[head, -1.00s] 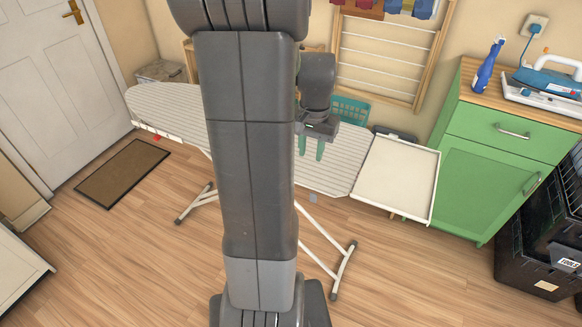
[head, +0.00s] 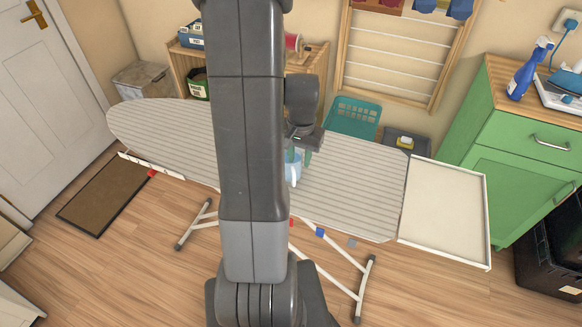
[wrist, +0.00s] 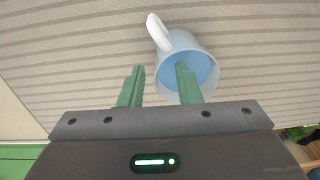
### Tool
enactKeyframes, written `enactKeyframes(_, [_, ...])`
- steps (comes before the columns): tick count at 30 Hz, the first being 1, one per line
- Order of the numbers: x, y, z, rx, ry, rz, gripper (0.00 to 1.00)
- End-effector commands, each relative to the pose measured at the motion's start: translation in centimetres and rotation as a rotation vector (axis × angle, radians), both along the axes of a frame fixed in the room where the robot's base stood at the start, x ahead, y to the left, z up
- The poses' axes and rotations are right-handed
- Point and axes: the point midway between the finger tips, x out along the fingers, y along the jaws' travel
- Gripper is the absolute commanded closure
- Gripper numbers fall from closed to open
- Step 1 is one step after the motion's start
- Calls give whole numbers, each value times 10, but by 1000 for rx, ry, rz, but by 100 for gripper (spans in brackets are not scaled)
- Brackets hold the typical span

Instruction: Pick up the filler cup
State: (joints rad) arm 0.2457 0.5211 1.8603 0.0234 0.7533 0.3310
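A light-blue cup with a white handle (wrist: 180,55) is on the striped ironing board (head: 350,185). In the head view the cup (head: 293,170) is partly hidden behind my arm. My gripper (head: 302,157) is over the board at the cup. In the wrist view my gripper (wrist: 158,80) has its two green fingers spread apart. The right finger overlaps the cup's opening, and the left finger is outside the cup, left of it. Nothing shows clamped between the fingers. I cannot tell how deep the right finger reaches.
A white tray (head: 440,252) adjoins the board's right end. A green cabinet (head: 520,180) with a blue spray bottle (head: 530,68) stands at the right. A teal basket (head: 352,118) and a wooden shelf (head: 318,65) are behind the board. The board's right half is clear.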

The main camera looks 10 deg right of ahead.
Motion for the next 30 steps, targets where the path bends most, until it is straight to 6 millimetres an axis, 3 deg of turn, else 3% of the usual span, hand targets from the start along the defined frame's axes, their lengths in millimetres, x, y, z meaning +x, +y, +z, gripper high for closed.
enactKeyframes(9, [-2,-1,-39,1,4,-1,70])
enactKeyframes(19, [-2,-1,-45,1,1,0,70])
enactKeyframes(20, [-2,-1,-45,1,1,0,72])
enactKeyframes(24, [-2,-1,-45,1,1,0,99])
enactKeyframes(30, [-2,-1,-45,1,1,0,100])
